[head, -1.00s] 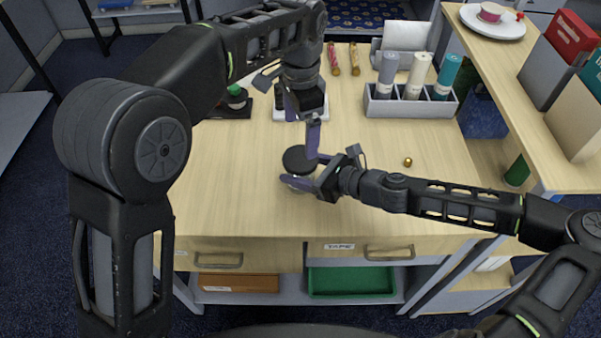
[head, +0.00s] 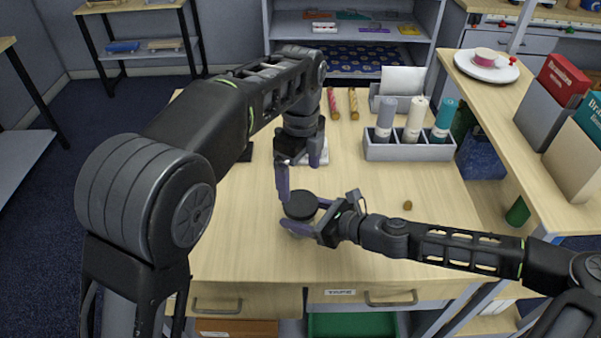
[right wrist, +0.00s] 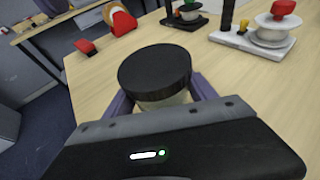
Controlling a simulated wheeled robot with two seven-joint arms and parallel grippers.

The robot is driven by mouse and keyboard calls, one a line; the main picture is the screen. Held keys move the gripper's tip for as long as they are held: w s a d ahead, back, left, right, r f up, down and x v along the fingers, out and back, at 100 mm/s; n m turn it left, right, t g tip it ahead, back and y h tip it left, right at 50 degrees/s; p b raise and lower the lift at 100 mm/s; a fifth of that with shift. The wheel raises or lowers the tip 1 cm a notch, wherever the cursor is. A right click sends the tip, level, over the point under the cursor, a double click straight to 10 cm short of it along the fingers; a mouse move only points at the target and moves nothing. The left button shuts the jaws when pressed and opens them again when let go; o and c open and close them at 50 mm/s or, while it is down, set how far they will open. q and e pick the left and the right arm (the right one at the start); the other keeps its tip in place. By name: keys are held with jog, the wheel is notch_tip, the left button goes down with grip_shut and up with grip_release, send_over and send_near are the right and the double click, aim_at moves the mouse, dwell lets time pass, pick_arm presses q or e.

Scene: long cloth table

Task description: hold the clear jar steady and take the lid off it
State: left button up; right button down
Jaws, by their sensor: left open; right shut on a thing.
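The clear jar (head: 297,229) stands on the wooden table with its black lid (head: 301,206) on top. In the right wrist view the lid (right wrist: 155,70) covers most of the jar, and a strip of jar body (right wrist: 163,98) shows below it. My right gripper (head: 308,216) is shut on the jar body, one finger on each side, below the lid. My left gripper (head: 300,172) is open and empty, pointing down above and behind the lid. One of its fingers reaches low by the lid's left edge; I cannot tell if it touches.
A grey holder (head: 408,150) with several rolled tubes stands at the back right. A small brown ball (head: 407,205) lies right of the jar, behind my right forearm. A side counter (head: 520,135) borders the table's right.

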aim_at(301, 202)
pick_arm(q)
jog(key=shift+d+m, duration=0.1)
jog(key=shift+m, duration=1)
jog(key=shift+f, duration=4)
jog(key=c, duration=1.5)
jog(key=shift+o, duration=0.2)
jog(key=n, duration=0.3)
